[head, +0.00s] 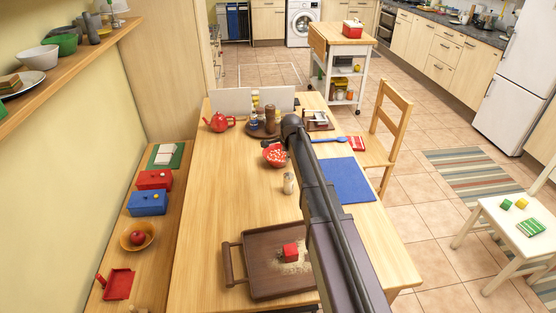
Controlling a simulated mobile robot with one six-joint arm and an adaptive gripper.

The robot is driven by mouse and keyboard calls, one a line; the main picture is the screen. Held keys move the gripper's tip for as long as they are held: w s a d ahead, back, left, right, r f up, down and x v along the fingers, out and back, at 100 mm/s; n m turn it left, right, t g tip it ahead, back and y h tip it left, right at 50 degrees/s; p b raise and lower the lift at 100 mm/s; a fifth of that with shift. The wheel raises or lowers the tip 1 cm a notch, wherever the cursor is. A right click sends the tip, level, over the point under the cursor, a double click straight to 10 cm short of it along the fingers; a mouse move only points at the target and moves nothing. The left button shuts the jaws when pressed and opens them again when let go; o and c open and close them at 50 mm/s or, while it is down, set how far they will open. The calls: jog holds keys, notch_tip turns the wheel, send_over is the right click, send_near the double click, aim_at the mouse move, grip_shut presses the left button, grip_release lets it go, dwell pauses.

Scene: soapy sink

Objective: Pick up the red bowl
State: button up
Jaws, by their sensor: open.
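The red bowl (274,160) stands on the wooden table, left of the end of my arm in the head view. It holds or shows white bits inside, too small to make out. My arm reaches over the table from the lower right. My gripper (276,144) is open at the far rim of the bowl, mostly hidden behind the wrist and the bowl. A small dark piece of it shows at the rim. I cannot tell whether it touches the bowl.
A red teapot (219,122) and a round tray of bottles (262,130) stand behind the bowl. A shaker (289,183) stands in front. A blue mat (348,180) lies right of my arm. A brown tray (252,287) with a red block lies nearer. The table's left side is clear.

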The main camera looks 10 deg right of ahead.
jog(key=shift+w+m, duration=0.5)
jog(key=shift+w, duration=0.6)
jog(key=shift+a+f, duration=0.1)
jog(key=b, duration=0.7)
send_over(281, 165)
jog(key=s, duration=0.3)
jog(key=f, duration=0.6)
jog(key=shift+w+d, duration=0.15)
jog(key=shift+d, duration=0.05)
jog(key=shift+b+x, duration=0.5)
jog(key=shift+x, duration=0.35)
jog(key=shift+b+x, duration=2.35)
jog(key=shift+x, duration=0.3)
jog(key=shift+w+a+r, duration=0.1)
jog(key=shift+w, duration=0.05)
grip_shut()
